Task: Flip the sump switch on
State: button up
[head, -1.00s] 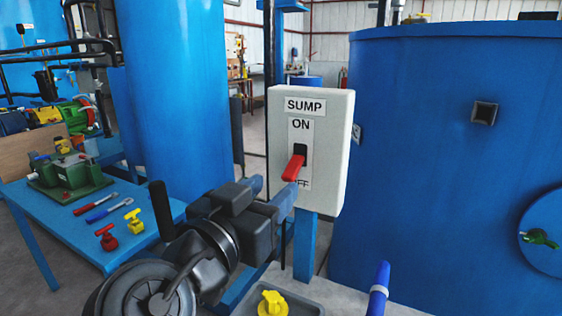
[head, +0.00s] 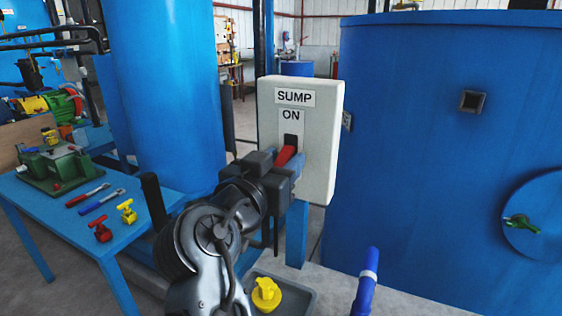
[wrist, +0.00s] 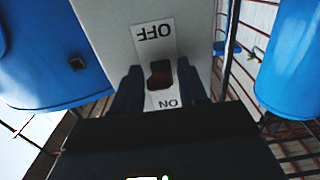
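A white switch box (head: 325,130) labelled SUMP and ON stands in the middle of the head view. Its red lever (head: 285,155) sticks out and slants down below ON; the OFF label is hidden behind my gripper there. My gripper (head: 281,165) is at the box, just below and around the lever. In the wrist view, the plate is upside down, with OFF above and ON below. The dark red lever (wrist: 160,74) shows between my two blue fingers (wrist: 160,88), which are apart on either side of it. Contact with the lever cannot be told.
A large blue tank (head: 430,160) stands close on the right. A blue table (head: 60,225) with tools and red and yellow valve handles is at the left.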

aim_at(286, 150)
grip_shut()
jog(key=shift+r, duration=0.1)
jog(key=r+g+p, duration=0.1)
jog(key=p, duration=0.1)
jog(key=g+y+p, duration=0.1)
jog(key=p, duration=0.1)
jog(key=shift+s+r+g+p, duration=0.1)
jog(key=shift+r+g+p, duration=0.2)
jog(key=shift+r+g, duration=0.1)
jog(key=r+g+p, duration=0.1)
jog(key=g+p, duration=0.1)
jog(key=p, duration=0.1)
jog(key=shift+y+p, duration=0.4)
jog(key=shift+r+g+y+p, duration=0.3)
jog(key=shift+g+p, duration=0.6)
jog(key=shift+p, duration=0.25)
jog(key=shift+w+r+g+y+p, duration=0.1)
jog(key=shift+g+y+p, duration=0.15)
jog(key=shift+g+p, duration=0.4)
jog(key=shift+w+r+g+y+p, duration=0.1)
jog(key=shift+g+y+p, duration=0.15)
jog(key=shift+g+p, duration=0.35)
jog(key=shift+f+g, duration=0.1)
jog(key=shift+g, duration=0.15)
